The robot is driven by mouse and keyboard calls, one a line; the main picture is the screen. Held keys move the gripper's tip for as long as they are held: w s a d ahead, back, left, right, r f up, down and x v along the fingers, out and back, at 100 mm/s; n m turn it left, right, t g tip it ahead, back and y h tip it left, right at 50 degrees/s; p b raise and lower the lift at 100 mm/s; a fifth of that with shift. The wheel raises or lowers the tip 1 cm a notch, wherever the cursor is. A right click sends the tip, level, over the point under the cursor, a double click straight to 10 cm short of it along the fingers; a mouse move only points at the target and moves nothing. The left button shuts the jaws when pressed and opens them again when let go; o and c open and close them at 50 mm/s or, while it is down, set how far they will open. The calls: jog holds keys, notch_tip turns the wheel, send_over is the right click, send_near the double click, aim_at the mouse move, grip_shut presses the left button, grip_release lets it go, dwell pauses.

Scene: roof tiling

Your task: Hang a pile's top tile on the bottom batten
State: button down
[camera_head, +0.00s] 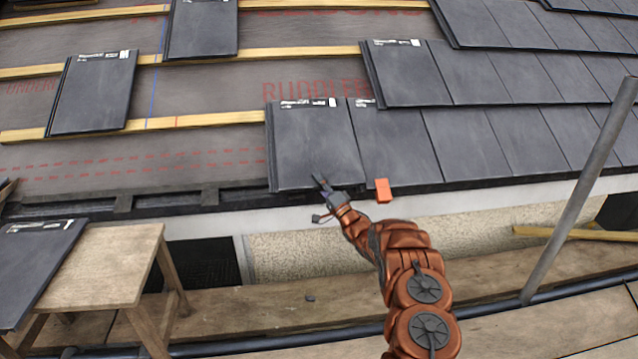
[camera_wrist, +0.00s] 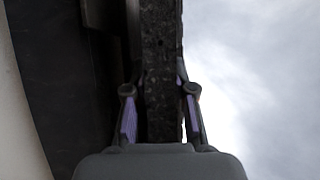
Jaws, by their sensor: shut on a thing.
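A dark grey tile (camera_head: 315,148) lies on the roof at the left end of the lowest tile row, its labelled top edge at the bottom batten (camera_head: 190,124). My gripper (camera_head: 325,185) is at its lower edge by the eave. In the wrist view my gripper (camera_wrist: 160,105) is shut on this tile (camera_wrist: 160,60), seen edge-on between the two fingers. Whether the tile's top edge is hooked on the batten is hidden. A tile pile (camera_head: 92,90) lies higher up at left, another (camera_head: 202,28) near the top. More tile (camera_head: 35,265) is at lower left.
A wooden trestle table (camera_head: 105,265) stands at lower left on the scaffold boards. An orange block (camera_head: 382,190) sits at the eave right of my gripper. A slanted grey scaffold pole (camera_head: 580,190) stands at right. The eave left of the tile is bare.

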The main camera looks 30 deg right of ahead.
jog(key=shift+s, duration=0.15)
dwell(0.3)
jog(key=c, duration=0.9)
grip_release()
jog(key=shift+s+f, duration=0.15)
jog(key=shift+s+f, duration=0.2)
jog(key=shift+s, duration=0.2)
jog(key=shift+p+v, duration=0.5)
jog(key=shift+v, duration=2.65)
jog(key=shift+s+r, duration=0.1)
jog(key=shift+r, duration=0.05)
jog(key=r, duration=0.1)
jog(key=s+r+p, duration=0.1)
jog(key=s+a+r+p, duration=0.1)
jog(key=r, duration=0.1)
jog(key=shift+s, duration=0.15)
